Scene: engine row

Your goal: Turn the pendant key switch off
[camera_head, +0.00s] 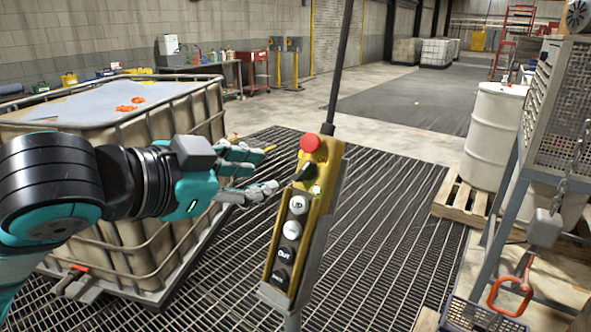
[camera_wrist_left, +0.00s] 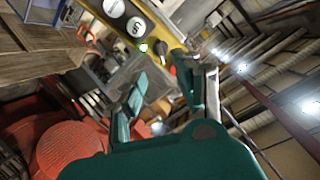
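The yellow pendant (camera_head: 314,215) hangs from a dark cable (camera_head: 341,70), slightly tilted, in the middle of the head view. A red mushroom button (camera_head: 310,142) sits at its top. Below it is the black key switch (camera_head: 304,172), its handle slanting up to the right. A small green light (camera_head: 316,190) and several round buttons follow below. My left gripper (camera_head: 271,169) is open and empty, just left of the pendant at key height. In the left wrist view the pendant (camera_wrist_left: 166,32) lies beyond the spread fingers (camera_wrist_left: 168,95); no contact shows. My right gripper is not in view.
A caged tank (camera_head: 140,130) with a pale top stands under and behind my left arm. A white drum (camera_head: 494,135) on a wooden pallet (camera_head: 470,197) and a metal rack (camera_head: 520,170) with a hanging orange hook (camera_head: 511,296) are at right. Grating floor around the pendant is clear.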

